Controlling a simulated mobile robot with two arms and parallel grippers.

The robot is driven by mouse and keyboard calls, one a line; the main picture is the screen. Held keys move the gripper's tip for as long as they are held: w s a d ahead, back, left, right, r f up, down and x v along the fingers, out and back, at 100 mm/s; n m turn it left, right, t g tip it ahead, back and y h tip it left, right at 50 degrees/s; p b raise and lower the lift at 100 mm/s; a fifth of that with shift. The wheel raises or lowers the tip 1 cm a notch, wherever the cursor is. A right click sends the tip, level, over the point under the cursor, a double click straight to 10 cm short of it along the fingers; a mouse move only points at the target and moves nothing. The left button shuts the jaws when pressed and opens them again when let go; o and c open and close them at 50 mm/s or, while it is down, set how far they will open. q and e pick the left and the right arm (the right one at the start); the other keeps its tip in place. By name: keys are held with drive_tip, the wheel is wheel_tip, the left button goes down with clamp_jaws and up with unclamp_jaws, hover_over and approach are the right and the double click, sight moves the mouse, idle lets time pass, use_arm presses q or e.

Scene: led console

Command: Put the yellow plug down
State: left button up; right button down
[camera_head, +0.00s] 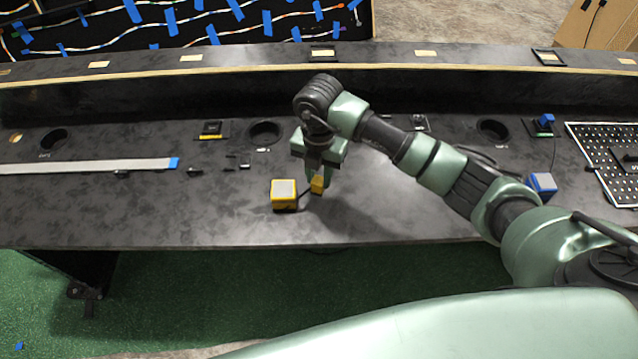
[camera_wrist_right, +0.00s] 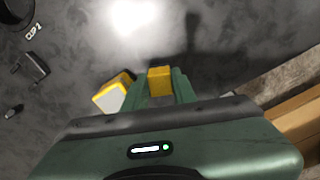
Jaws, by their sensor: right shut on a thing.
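The yellow plug (camera_head: 317,184) is a small block between the fingertips of my right gripper (camera_head: 318,178), low over the front part of the dark console (camera_head: 120,215). In the right wrist view the plug (camera_wrist_right: 160,80) sits between the two green fingers of the right gripper (camera_wrist_right: 160,88), which is shut on it. I cannot tell whether the plug touches the console. A yellow box with a pale top (camera_head: 284,194) stands just left of the plug; it also shows in the right wrist view (camera_wrist_right: 114,94). A dark cable runs between box and plug. My left gripper is not in view.
A grey strip with a blue end (camera_head: 90,166) lies at the left. Round holes (camera_head: 264,131) and a yellow-marked socket (camera_head: 211,129) line the back. A blue box (camera_head: 542,183) and a perforated panel (camera_head: 610,150) are at the right. The console's front edge is close.

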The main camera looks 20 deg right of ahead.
sight(319, 179)
wheel_tip(319, 179, down, 4)
drive_tip(key=shift+s+r, duration=0.1)
drive_tip(key=shift+r, duration=0.1)
drive_tip(key=shift+f, duration=0.2)
drive_tip(key=shift+f, duration=0.2)
drive_tip(key=c, duration=1.1)
unclamp_jaws()
drive_tip(key=shift+c, duration=0.2)
drive_tip(key=shift+r, duration=0.15)
